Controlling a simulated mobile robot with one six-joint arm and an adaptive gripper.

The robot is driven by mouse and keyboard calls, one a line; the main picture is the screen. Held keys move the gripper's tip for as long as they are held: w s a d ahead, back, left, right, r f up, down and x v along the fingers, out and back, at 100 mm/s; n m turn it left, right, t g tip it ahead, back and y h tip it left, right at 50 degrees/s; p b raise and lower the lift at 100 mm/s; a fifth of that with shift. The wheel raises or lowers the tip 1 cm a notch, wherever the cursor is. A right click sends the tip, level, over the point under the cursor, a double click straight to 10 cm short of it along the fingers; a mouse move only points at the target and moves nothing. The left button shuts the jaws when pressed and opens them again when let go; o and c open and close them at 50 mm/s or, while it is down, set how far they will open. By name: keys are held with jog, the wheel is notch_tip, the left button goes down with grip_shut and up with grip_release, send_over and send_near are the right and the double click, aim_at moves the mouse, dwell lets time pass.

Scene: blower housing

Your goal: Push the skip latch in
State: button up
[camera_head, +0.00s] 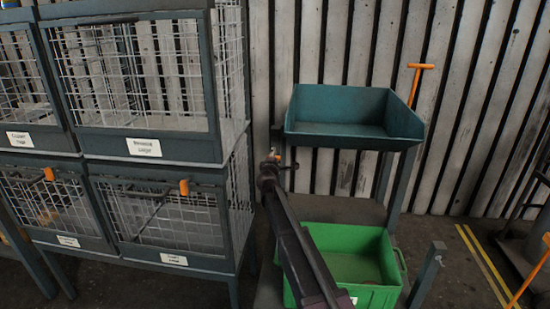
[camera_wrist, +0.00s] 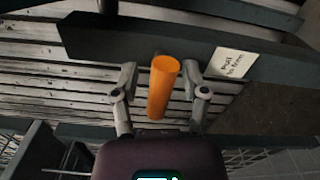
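The skip (camera_head: 300,118) is a dark teal open tray on a stand, right of centre in the head view. My gripper (camera_wrist: 160,72) is open, with one finger on each side of the knob. A small gap shows on the left; the right finger is very close, and contact cannot be told. In the head view my gripper (camera_head: 272,166) is at the skip's lower left, mostly hiding the knob.
A white label (camera_wrist: 235,63) is on the bar right of the knob. A green bin (camera_head: 350,250) stands below the skip, partly behind my arm. Wire cages (camera_head: 150,80) with orange handles fill the left. A slatted wall (camera_head: 480,110) is behind.

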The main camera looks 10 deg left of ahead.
jog(key=s, duration=1.2)
jog(key=shift+a, duration=0.2)
jog(key=s+d+f+m+g+h, duration=0.2)
jog(key=s+d+f+m+g, duration=0.15)
jog(key=d, duration=0.45)
jog(key=s+d+f+m+g+h+p, duration=0.1)
jog(key=s+d+f+m+g+h, duration=0.15)
jog(key=s+d+m, duration=0.4)
jog(key=s+d+f+m+g+h, duration=0.1)
jog(key=s+d+f+m+g, duration=0.15)
jog(key=d, duration=0.65)
jog(key=s+d+f+m+g+y+p, duration=0.1)
jog(key=s+d+f+m+g+y, duration=0.15)
jog(key=s, duration=0.45)
jog(key=s+d+f+m+g+y, duration=0.1)
jog(key=s+f+m+g+y, duration=0.1)
jog(key=s+g, duration=0.35)
jog(key=s+d+f+m+g+y+p, duration=0.1)
jog(key=s+f+m+g+y, duration=0.15)
jog(key=s, duration=0.65)
notch_tip(320, 180, up, 37)
jog(key=t+p, duration=0.1)
jog(key=p, duration=3.6)
jog(key=shift+w+h, duration=0.35)
jog(key=shift+h, duration=0.1)
